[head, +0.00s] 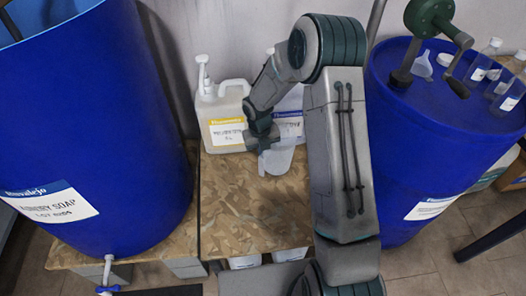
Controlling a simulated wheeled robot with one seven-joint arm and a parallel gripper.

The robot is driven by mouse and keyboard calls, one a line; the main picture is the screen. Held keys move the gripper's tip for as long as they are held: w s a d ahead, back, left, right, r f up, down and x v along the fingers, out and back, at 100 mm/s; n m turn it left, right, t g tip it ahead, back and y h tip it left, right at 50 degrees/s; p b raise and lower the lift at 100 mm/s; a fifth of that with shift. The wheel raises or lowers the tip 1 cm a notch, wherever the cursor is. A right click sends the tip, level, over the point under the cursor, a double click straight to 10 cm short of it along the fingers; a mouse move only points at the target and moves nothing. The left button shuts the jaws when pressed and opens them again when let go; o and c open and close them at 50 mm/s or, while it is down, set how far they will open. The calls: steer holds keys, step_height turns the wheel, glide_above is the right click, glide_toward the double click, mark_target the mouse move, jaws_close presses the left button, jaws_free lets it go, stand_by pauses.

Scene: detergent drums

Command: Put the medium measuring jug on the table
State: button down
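A pale translucent jug (279,161) shows just below my gripper, over the back part of a chipboard-topped table (250,205) between two blue drums. I cannot tell its size class, or whether it rests on the board or hangs just above it. My gripper (262,140) points down at the jug's upper left side. The fingers are small and partly hidden, so I cannot tell whether they are closed on the jug.
A white canister with a pump (226,122) stands behind the jug, with another labelled canister (291,118) beside it. A large blue drum (95,110) is at left. The right blue drum (425,140) carries a hand pump (425,30), a funnel (422,66) and bottles (483,62). The board's front is clear.

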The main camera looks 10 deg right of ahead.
steer(key=shift+f, duration=0.15)
steer(key=c, duration=1.7)
jaws_free()
